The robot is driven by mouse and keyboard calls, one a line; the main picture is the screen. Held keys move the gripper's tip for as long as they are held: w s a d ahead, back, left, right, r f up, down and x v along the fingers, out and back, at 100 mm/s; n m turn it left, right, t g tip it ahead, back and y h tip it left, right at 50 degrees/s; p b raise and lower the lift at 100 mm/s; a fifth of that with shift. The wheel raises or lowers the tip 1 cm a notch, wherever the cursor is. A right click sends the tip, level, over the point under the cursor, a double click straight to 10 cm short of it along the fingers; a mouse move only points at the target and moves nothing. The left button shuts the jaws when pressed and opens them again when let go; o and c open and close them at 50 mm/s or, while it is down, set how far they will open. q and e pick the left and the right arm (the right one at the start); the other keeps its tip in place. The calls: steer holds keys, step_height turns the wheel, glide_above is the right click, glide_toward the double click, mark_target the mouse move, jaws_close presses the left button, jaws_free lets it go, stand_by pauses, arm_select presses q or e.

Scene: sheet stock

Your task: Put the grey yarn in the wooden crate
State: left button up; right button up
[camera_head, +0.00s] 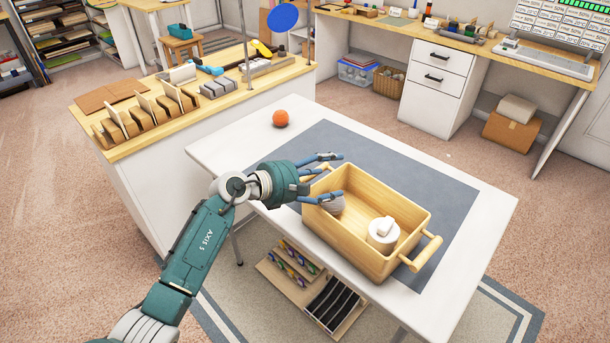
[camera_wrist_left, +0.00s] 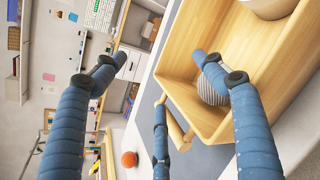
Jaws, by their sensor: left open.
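The wooden crate (camera_head: 372,268) is a light open box with a bar handle at each end, standing on the white table. The grey yarn (camera_head: 335,206) is a round ball inside the crate at its left end; a finger partly covers it. In the left wrist view the yarn (camera_wrist_left: 208,93) shows in the crate (camera_wrist_left: 187,67) behind one blue finger. My left gripper (camera_head: 338,177) is open, its blue fingers spread over the left end of the crate. I cannot tell whether a finger touches the yarn. My right gripper is not in view.
A white cylindrical item (camera_head: 382,238) stands in the crate's right part. An orange ball (camera_head: 280,118) sits on the table's far left. A grey mat (camera_head: 400,165) lies under the crate. A wooden-topped counter (camera_head: 160,118) with racks adjoins the table's left side.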

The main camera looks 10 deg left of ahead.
arm_select(q)
steer(key=b+v, duration=0.3)
steer(key=v, duration=0.9)
steer(key=shift+r, duration=0.2)
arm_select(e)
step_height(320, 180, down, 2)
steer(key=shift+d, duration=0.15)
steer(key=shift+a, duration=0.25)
